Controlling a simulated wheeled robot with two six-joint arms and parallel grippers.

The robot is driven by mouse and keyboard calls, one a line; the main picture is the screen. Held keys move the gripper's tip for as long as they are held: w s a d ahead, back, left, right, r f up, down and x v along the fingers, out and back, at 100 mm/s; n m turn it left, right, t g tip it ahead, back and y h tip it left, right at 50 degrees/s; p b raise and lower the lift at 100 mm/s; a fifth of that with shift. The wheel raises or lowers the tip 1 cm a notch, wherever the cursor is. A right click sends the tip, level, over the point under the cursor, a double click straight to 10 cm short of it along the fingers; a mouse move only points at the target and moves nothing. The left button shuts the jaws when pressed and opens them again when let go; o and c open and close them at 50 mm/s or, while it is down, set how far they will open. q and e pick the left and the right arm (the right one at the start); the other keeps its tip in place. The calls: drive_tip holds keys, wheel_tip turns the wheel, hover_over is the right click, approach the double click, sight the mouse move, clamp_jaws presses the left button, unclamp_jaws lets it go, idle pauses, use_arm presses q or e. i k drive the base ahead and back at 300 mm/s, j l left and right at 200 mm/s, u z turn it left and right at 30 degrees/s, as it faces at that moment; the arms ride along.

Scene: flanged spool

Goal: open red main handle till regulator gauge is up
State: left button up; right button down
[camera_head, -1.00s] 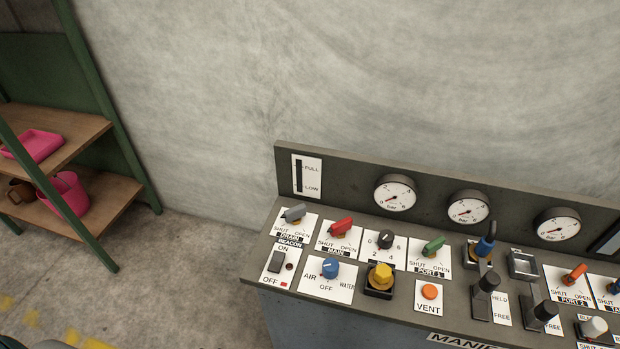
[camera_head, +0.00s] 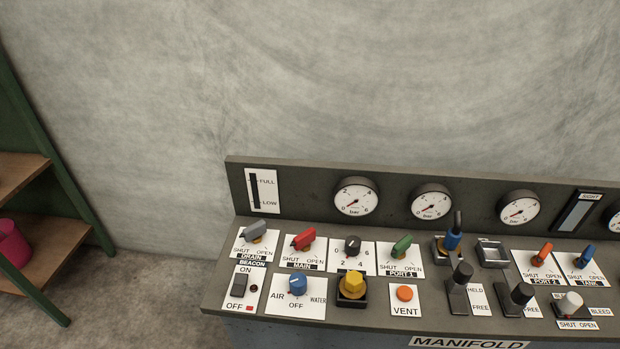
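The red main handle (camera_head: 303,239) sits on a white plate marked SHUT, OPEN and MAIN, in the back row of the manifold panel. It is angled, with its lower end toward the SHUT side. No label tells which gauge is the regulator's. A black knob (camera_head: 352,245) with a 0 to 6 scale is right of the red handle. Neither gripper is in view.
Close around the red handle are a grey drain handle (camera_head: 255,232), a green port 1 handle (camera_head: 401,246), a blue air/water knob (camera_head: 298,286) and a yellow knob (camera_head: 352,284). Black levers (camera_head: 460,275) stand up further right. A green shelf (camera_head: 40,200) is at the left.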

sight(308, 236)
drive_tip(key=k+l, duration=0.85)
drive_tip(key=k, duration=0.1)
